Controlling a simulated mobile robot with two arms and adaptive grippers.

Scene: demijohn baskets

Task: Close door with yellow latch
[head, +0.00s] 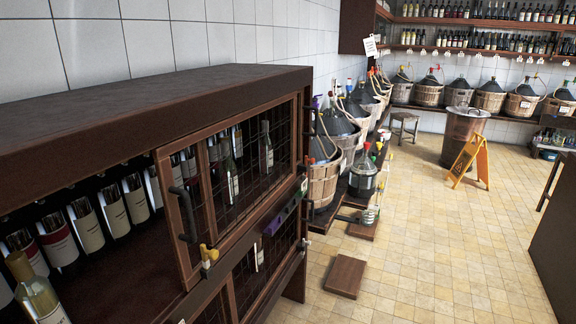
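A dark wood cabinet (130,105) stands along the left wall. A wire-mesh door (168,185) in a brown frame is at its upper front, with a dark vertical handle (185,215) near its left edge. A yellow latch (208,255) sits at the lower edge of this door. The cabinet section left of the door is uncovered and shows a row of bottles (87,222). I cannot tell whether the door is slid or swung aside. Neither of my grippers is in view.
A purple latch (281,215) is farther along the cabinet front. Demijohn baskets (323,185) line the wall beyond. A wooden board (345,275) lies on the floor, and a yellow floor sign (470,158) stands farther back. The tiled floor (430,240) in the middle is clear.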

